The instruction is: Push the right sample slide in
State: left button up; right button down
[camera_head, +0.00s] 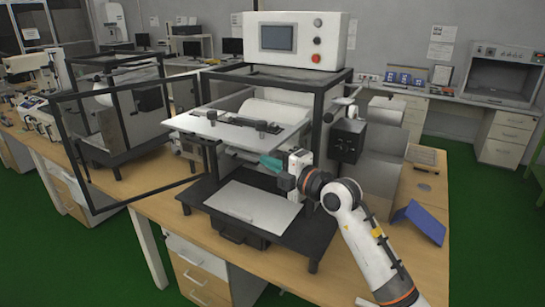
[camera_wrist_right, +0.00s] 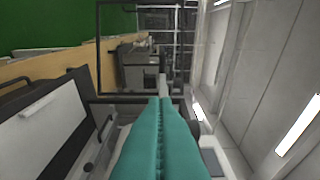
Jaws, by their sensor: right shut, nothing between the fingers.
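The tester on the right of the bench carries a white sample plate (camera_head: 235,125) that sticks out at the upper front, with black clamp parts on it. Below it, a pale flat sheet (camera_head: 255,207) lies on a dark platform that sticks out at the front. I cannot tell for certain which of these is the right sample slide. My right gripper (camera_head: 268,162), with teal fingers, is in the space between the upper plate and the lower platform. Its fingers are shut and empty, also in the right wrist view (camera_wrist_right: 163,105). My left gripper is out of view.
A black-framed glass door (camera_head: 125,145) stands open to the left of the tester. A black box (camera_head: 347,140) is on the tester's right side. A blue angled item (camera_head: 420,220) lies on the wooden bench at right. Another enclosed machine stands further left.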

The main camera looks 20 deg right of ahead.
jog(key=shift+w+d, duration=0.2)
jog(key=shift+d, duration=0.15)
jog(key=shift+a, duration=0.1)
